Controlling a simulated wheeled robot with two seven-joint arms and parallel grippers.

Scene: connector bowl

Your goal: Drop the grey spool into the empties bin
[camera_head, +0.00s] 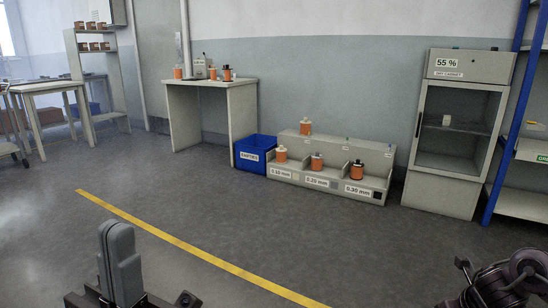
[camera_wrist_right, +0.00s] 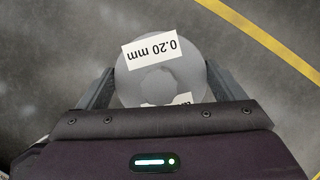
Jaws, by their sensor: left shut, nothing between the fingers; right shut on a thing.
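The grey spool (camera_wrist_right: 160,82) fills the middle of the right wrist view. It carries a white label reading 0.20 mm. My right gripper (camera_wrist_right: 160,90) is shut on it, with one finger on each side, and the floor shows beyond. The empties bin (camera_head: 254,153) is a blue box with a white label, on the floor at the left end of the spool rack in the head view. My left gripper (camera_head: 120,266) is shut and empty at the bottom left, far from the bin.
A grey rack (camera_head: 330,164) with several orange spools stands right of the bin. A desk (camera_head: 210,112) is to its left, a dry cabinet (camera_head: 450,130) and blue-framed shelf (camera_head: 516,130) to the right. The floor with a yellow line (camera_head: 185,240) is clear before them.

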